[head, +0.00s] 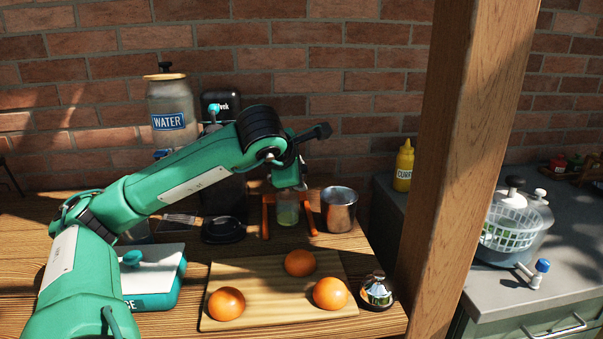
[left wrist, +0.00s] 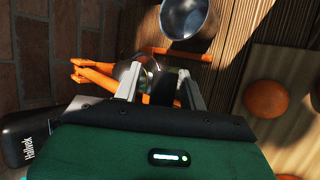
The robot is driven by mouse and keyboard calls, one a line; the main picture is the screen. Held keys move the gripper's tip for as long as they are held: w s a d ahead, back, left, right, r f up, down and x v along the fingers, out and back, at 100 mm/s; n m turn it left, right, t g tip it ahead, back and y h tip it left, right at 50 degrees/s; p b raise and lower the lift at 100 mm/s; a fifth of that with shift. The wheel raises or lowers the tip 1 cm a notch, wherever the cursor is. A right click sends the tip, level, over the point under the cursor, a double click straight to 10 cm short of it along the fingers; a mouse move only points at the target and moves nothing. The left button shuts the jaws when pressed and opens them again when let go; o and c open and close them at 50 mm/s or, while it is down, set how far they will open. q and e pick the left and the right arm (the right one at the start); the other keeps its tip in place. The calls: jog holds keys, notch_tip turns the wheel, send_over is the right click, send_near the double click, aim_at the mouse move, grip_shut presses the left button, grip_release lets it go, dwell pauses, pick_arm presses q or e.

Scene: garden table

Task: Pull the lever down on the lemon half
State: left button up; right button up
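An orange-framed press (head: 266,215) stands at the back of the wooden table, with a clear glass (head: 287,212) in its frame. In the left wrist view its orange bars (left wrist: 92,72) show left of my fingers. My left gripper (left wrist: 160,80) is over the press, its two fingers apart, with a dark part and an orange part of the press showing between them. I cannot tell whether the fingers touch the lever. In the head view my green arm covers the press's upper part. The lemon half is not visible. My right gripper is not in view.
A metal cup (head: 340,209) stands close right of the press. A cutting board (head: 260,270) with three oranges (head: 300,263) lies in front, a shiny metal item (head: 377,291) beside it. A water dispenser (head: 172,105) stands behind my arm. A wooden post (head: 470,150) rises at right.

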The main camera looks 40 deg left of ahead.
pick_arm(q)
jog(key=shift+s+a+r, duration=0.1)
jog(key=shift+a, duration=0.1)
jog(key=p+v, duration=0.2)
jog(key=v, duration=1.1)
jog(key=shift+s+d+r, duration=0.15)
jog(key=shift+s+d, duration=0.15)
jog(key=shift+d, duration=0.05)
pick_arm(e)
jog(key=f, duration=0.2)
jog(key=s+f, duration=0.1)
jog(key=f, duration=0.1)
pick_arm(q)
jog(key=shift+w, duration=0.15)
jog(key=shift+r, duration=0.1)
